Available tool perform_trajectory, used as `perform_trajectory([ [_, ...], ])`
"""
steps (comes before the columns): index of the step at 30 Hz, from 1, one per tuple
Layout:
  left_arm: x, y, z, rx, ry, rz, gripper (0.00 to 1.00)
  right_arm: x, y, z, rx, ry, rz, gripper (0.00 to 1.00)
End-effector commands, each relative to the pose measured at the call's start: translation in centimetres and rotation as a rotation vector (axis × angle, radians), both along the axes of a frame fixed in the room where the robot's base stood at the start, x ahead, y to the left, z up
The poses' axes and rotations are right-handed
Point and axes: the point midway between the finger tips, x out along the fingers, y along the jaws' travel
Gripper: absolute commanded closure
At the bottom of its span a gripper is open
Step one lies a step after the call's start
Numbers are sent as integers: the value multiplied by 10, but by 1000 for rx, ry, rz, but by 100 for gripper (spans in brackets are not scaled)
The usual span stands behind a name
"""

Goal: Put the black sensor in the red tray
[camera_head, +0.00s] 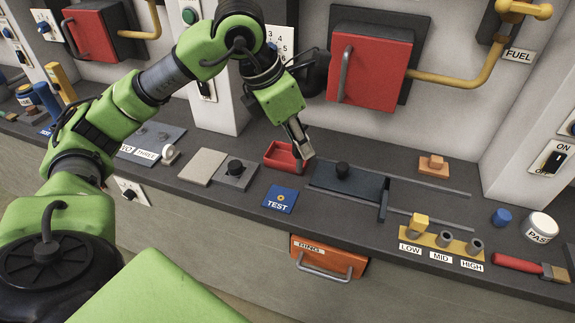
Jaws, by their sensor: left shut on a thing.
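The red tray (272,158) is a small open box on the dark counter, near the middle of the view. My left gripper (304,149) points down at the tray's right side and covers part of it. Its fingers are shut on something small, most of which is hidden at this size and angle. I see no black sensor lying loose on the counter. I cannot tell whether the held thing touches the tray. My right gripper is not in view.
A blue TEST pad (281,199) lies in front of the tray. A grey plate with a black knob (235,167) is to the left. A dark sliding plate (347,184) with a knob is close on the right. A red wall box (368,72) hangs behind.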

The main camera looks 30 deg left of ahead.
Motion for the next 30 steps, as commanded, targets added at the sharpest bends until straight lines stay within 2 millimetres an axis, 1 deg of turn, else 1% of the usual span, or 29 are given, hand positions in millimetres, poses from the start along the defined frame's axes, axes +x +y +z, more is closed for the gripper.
perform_trajectory([
  [1, 3, 3, -3, -1, -3, 98, 100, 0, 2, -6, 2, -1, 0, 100],
  [6, 11, 19, -2, -3, -2, 413, 100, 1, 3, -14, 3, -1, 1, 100],
  [9, 13, 27, -1, -4, 0, 542, 100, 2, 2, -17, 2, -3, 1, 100],
  [12, 15, 32, -1, -3, 3, 621, 100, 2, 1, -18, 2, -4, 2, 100],
  [14, 18, 36, -2, -4, 5, 646, 100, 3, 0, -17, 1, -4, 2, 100],
  [17, 29, 45, -7, -3, 8, 662, 100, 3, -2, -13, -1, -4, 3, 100],
  [23, 68, 73, -27, -4, 10, 662, 100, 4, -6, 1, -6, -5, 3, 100],
  [26, 88, 87, -38, -4, 11, 660, 100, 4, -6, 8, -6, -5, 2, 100],
  [30, 106, 99, -66, -2, 9, 655, 100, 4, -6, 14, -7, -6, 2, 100],
])
